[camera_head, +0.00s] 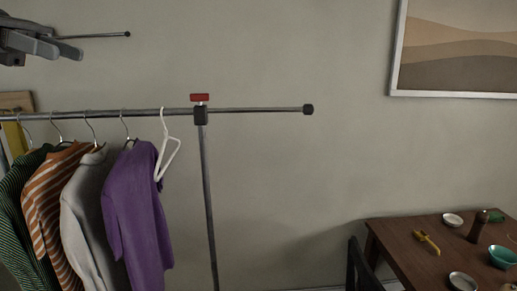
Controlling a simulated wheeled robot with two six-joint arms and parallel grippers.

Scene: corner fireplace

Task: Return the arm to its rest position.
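My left gripper (62,49) is at the top left corner, above the clothes rack and partly cut off by the picture's edge. Its two grey fingers point right, and I cannot tell from this angle how far apart they are. I see nothing clearly held between them. My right gripper is not in view.
A rack rail (255,109) carries several garments, including a purple sweater (137,215), and an empty white hanger (168,155). A red knob (199,97) tops its post. A thin dark-tipped rod (100,35) shows beside the gripper. A wooden table (400,245) stands lower right.

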